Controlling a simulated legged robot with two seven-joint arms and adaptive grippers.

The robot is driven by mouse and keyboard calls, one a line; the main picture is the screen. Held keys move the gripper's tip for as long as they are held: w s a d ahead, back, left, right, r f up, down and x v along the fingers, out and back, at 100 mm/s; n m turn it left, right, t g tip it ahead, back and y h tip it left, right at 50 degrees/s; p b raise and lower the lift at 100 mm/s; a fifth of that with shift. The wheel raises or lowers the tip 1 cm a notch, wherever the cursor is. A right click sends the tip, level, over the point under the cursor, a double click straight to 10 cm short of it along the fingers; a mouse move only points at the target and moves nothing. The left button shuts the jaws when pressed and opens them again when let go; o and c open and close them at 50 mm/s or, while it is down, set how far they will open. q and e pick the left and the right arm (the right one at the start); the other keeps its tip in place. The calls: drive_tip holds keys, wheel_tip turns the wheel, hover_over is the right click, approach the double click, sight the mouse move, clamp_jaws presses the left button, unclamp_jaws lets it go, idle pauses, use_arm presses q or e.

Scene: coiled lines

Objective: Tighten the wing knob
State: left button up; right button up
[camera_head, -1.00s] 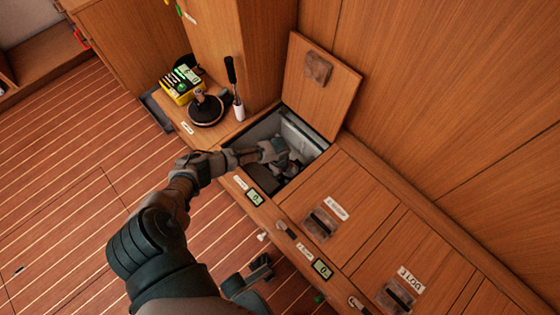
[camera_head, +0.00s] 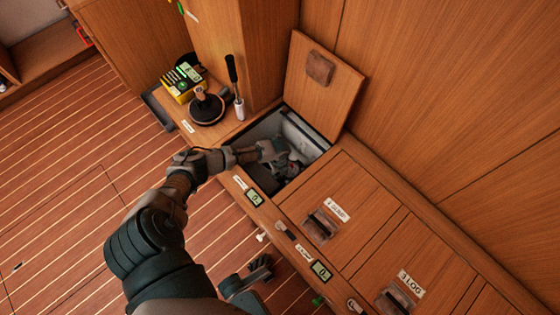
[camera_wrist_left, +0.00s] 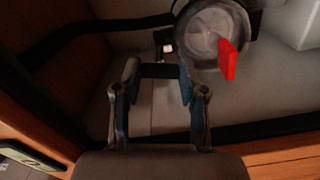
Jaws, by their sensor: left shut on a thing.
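My left gripper (camera_head: 285,166) reaches down into the open locker in the head view. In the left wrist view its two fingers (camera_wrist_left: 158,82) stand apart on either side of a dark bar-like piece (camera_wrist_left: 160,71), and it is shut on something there. A round fitting with a clear lid (camera_wrist_left: 208,35) is just beyond and to the right of the fingers. A red wing-like handle (camera_wrist_left: 229,60) stands on its right side, apart from the fingers. I cannot tell whether this is the wing knob. My right gripper (camera_head: 260,268) seems to be low in the head view, its jaws unclear.
The locker's wooden lid (camera_head: 322,85) is propped open behind the opening. Closed hatches (camera_head: 320,190) with latches run to the right. A yellow meter (camera_head: 182,85), a black round-based tool (camera_head: 206,108) and a black-handled tool (camera_head: 235,85) stand on the ledge at left. A dark hose (camera_wrist_left: 80,38) crosses inside the locker.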

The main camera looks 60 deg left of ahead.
use_arm(q)
drive_tip(key=shift+a+r, duration=0.1)
drive_tip(key=shift+a, duration=0.15)
drive_tip(key=o, duration=0.9)
drive_tip(key=shift+o, duration=1.2)
drive_tip(key=shift+d, duration=0.1)
wheel_tip(320, 180, up, 12)
drive_tip(key=shift+f, duration=0.2)
